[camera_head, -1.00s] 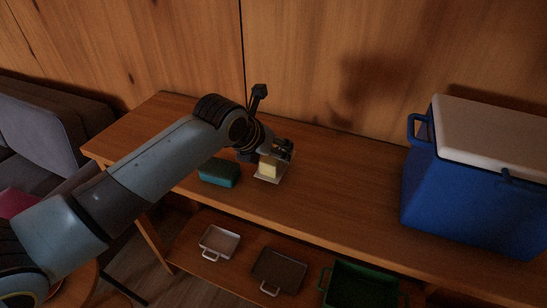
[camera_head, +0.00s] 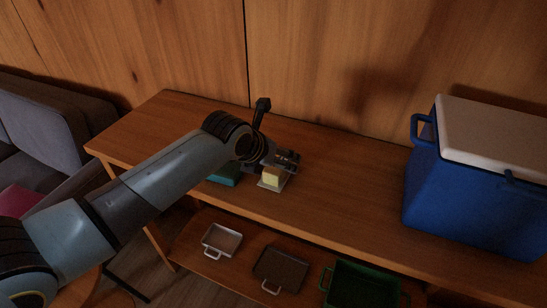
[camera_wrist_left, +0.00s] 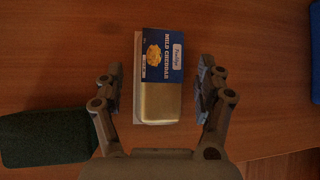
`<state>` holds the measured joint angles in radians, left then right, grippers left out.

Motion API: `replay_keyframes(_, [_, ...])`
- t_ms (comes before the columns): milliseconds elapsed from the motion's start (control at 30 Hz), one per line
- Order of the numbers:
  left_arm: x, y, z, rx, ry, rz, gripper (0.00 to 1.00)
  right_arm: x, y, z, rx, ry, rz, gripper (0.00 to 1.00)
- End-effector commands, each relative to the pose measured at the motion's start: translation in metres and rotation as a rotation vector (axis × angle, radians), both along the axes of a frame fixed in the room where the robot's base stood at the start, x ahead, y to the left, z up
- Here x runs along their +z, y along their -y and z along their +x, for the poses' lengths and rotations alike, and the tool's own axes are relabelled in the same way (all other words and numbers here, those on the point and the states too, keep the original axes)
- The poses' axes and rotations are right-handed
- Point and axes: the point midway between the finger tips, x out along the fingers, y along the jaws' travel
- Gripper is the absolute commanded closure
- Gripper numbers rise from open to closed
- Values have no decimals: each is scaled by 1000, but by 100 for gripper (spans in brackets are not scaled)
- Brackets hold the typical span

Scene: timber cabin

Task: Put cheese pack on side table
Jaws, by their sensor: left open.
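The cheese pack (camera_head: 272,175), a pale yellow block, sits on a thin white piece (camera_head: 271,187) on the long wooden bench top. In the left wrist view the cheese pack (camera_wrist_left: 160,92) shows a blue "Mild Cheddar" label and a gold end. My left gripper (camera_head: 286,160) is over it in the head view. In the wrist view the left gripper (camera_wrist_left: 160,68) is open, one finger on each side of the pack, with gaps at both sides. A wooden top (camera_head: 82,288) at the lower left, mostly behind my arm, may be the side table. My right gripper is not in view.
A teal block (camera_head: 224,176) lies just left of the cheese, partly covered by my arm. A blue cooler (camera_head: 470,200) with a white lid stands at right. White, brown and green trays (camera_head: 222,240) sit on the lower shelf. A grey sofa (camera_head: 40,140) is at left.

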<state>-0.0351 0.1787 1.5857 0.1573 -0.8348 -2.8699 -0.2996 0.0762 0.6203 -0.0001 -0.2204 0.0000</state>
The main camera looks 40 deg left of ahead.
Motion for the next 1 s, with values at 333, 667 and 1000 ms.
replay_keyframes(333, [42,0,-36,-2,2,2,28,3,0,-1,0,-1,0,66])
replay_keyframes(667, [86,1,-74,-1,1,2,28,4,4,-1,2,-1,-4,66])
replay_keyframes(1000, [91,2,-78,0,0,0,28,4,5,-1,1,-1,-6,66])
